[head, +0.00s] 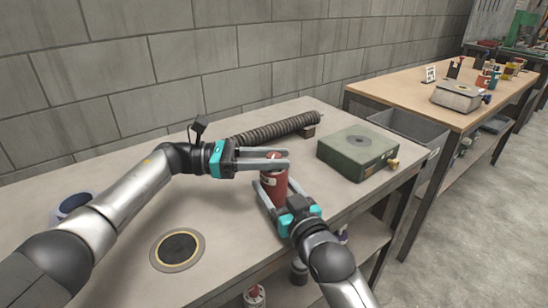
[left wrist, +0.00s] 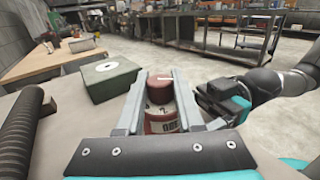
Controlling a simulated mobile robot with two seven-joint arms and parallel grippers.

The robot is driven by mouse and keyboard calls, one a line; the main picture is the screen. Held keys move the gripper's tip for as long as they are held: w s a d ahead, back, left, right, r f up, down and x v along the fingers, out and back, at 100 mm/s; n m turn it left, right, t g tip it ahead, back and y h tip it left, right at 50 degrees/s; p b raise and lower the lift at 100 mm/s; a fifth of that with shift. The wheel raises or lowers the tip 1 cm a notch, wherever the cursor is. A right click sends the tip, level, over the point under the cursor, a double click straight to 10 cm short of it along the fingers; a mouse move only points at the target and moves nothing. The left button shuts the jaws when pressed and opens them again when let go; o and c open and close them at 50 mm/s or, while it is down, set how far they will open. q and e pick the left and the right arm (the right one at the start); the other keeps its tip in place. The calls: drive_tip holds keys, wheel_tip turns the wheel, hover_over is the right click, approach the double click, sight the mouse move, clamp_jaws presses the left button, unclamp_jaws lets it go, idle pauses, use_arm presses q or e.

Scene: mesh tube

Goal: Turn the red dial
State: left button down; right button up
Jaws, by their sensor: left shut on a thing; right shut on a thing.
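A red cylinder (head: 274,188) stands upright near the table's front edge. Its top is a red dial (left wrist: 160,94), above a pale ring with dark marks (left wrist: 161,112) in the left wrist view. My left gripper (head: 286,159) comes in level from the left and is shut on the red dial, one finger on each side. My right gripper (head: 273,184) reaches in from the front and is shut on the cylinder's body below. The left fingers hide part of the dial in the head view.
A green box (head: 357,150) with a round grey top stands to the right. A dark ribbed mesh tube (head: 277,129) lies behind.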

sight(274, 155)
use_arm(q)
drive_tip(key=shift+f+m+g, duration=0.1)
drive_tip(key=shift+m+g, duration=0.6)
drive_tip(key=shift+g, duration=0.4)
drive_tip(key=c, duration=0.5)
unclamp_jaws()
drive_tip(key=shift+c, duration=0.2)
wheel_tip(274, 155, up, 10)
drive_tip(key=shift+r, duration=0.1)
